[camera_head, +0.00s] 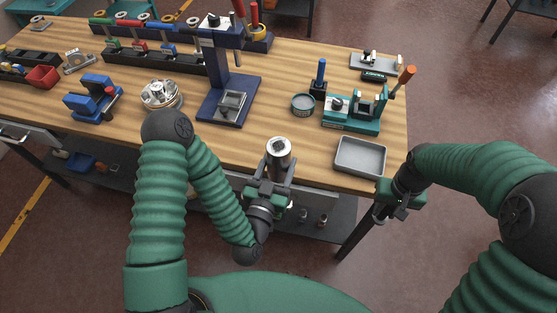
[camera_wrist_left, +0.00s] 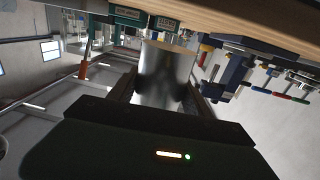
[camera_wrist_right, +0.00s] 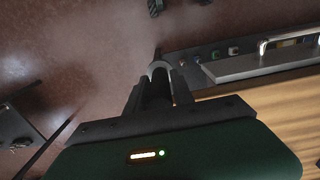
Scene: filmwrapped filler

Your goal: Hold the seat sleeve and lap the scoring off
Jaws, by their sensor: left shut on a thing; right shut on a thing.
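A silver metal cylinder (camera_head: 279,151), which looks like the seat sleeve, stands near upright at the bench's front edge with a dark opening on top. My left gripper (camera_head: 277,172) is shut around its lower part. The sleeve also fills the middle of the left wrist view (camera_wrist_left: 165,75). My right gripper (camera_head: 380,211) is right of the bench, beyond the grey tray, apart from the sleeve. In the right wrist view it is shut on a small dark piece with a pale curved rim (camera_wrist_right: 158,68); the fingers hide most of it, and I cannot tell what it is.
A grey tray (camera_head: 360,157) lies at the bench's front right corner. Behind it are a green fixture (camera_head: 350,122), a round tin (camera_head: 303,104) and an orange-handled tool (camera_head: 406,76). A blue stand (camera_head: 242,88), a round metal part (camera_head: 160,95) and a blue vise (camera_head: 91,98) stand farther left.

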